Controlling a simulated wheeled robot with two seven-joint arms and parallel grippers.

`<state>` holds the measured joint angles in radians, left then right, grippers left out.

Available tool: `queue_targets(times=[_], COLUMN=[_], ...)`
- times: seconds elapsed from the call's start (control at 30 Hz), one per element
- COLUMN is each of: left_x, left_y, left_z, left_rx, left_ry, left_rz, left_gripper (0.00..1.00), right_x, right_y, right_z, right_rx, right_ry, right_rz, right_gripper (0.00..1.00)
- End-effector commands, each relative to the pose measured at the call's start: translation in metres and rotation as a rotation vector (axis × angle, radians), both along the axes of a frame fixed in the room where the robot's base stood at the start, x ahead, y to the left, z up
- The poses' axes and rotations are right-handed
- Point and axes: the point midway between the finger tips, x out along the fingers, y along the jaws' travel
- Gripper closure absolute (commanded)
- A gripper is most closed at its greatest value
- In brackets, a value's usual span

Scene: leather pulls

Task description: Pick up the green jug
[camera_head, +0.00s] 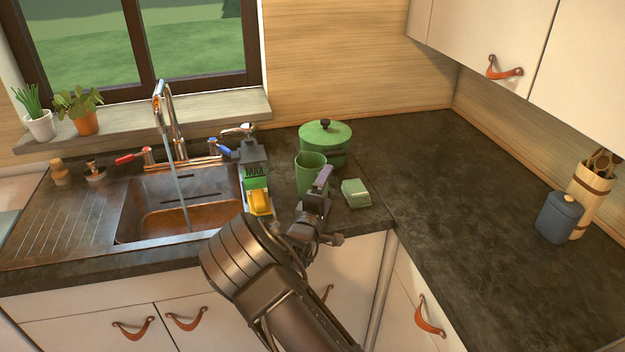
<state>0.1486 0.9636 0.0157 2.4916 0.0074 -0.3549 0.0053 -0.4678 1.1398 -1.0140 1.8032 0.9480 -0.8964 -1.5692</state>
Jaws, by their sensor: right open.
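The green jug (305,178) stands upright on the dark counter, just right of the sink, in front of a green lidded pot (325,130). My right gripper (319,192) is open and reaches up from below, close to the jug's front right side. One finger overlaps the jug's lower right part in the view, so I cannot tell whether it touches. The jug's handle is not clearly visible. My left gripper is not in view.
The sink (150,225) has running water. A blue canister (559,217) stands far right; the right counter is mostly clear.

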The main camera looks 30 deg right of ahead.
Motion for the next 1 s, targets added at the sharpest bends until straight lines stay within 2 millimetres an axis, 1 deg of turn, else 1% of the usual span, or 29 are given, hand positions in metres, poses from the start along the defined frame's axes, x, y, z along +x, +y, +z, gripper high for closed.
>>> queue_targets(times=[0.17,1.0], left_x=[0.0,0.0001], left_y=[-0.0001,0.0], left_z=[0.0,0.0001], left_rx=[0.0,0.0], left_ry=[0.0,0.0], left_rz=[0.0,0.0], left_gripper=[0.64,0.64], right_x=[-0.0001,-0.0001], right_y=[0.0001,0.0002], right_z=[0.0002,-0.0001], right_rx=[0.0,0.0], right_ry=[0.0,0.0], right_rz=[0.0,0.0], right_gripper=[0.04,0.73])
